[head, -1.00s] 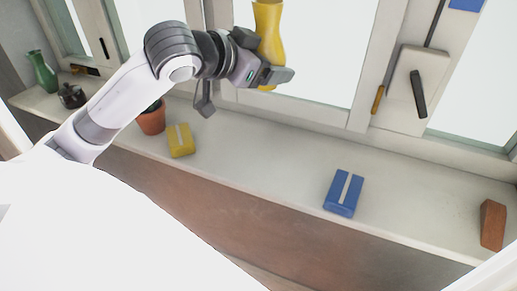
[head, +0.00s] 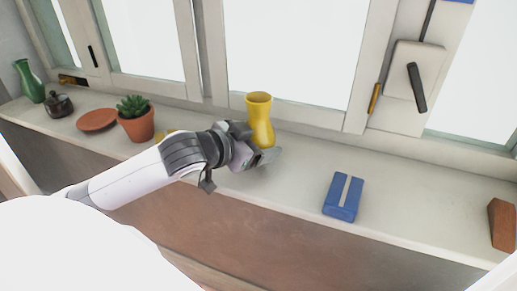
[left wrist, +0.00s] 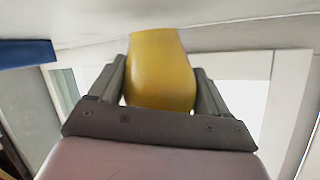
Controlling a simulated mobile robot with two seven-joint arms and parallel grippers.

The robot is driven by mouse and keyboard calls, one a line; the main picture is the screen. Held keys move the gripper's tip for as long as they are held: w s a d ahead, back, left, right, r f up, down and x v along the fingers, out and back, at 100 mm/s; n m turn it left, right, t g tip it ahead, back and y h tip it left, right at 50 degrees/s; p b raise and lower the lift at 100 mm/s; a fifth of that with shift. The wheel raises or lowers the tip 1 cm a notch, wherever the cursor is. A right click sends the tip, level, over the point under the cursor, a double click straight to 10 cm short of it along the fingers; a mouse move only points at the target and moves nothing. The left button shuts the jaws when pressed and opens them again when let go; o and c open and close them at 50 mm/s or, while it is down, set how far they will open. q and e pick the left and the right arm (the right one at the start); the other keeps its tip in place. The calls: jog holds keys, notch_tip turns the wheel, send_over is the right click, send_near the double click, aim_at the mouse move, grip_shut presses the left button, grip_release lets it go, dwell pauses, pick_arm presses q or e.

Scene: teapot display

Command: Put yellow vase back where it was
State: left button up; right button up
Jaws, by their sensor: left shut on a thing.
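The yellow vase (head: 260,118) is upright at the middle of the window sill (head: 290,187), in front of the window frame. My left gripper (head: 262,155) is shut on its lower part. The fingers hide the vase's base, so I cannot tell whether it touches the sill. In the left wrist view the yellow vase (left wrist: 160,70) fills the space between the two dark fingers of my left gripper (left wrist: 160,88). My right gripper is not in view.
A potted succulent (head: 136,124), a terracotta dish (head: 97,120), a dark teapot (head: 59,106) and a green vase (head: 30,82) stand left. A blue block (head: 343,197) and a reddish-brown block (head: 502,224) lie right, with bare sill between.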

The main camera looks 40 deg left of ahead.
pick_arm(q)
jog(key=shift+f, duration=0.7)
jog(key=shift+f, duration=0.1)
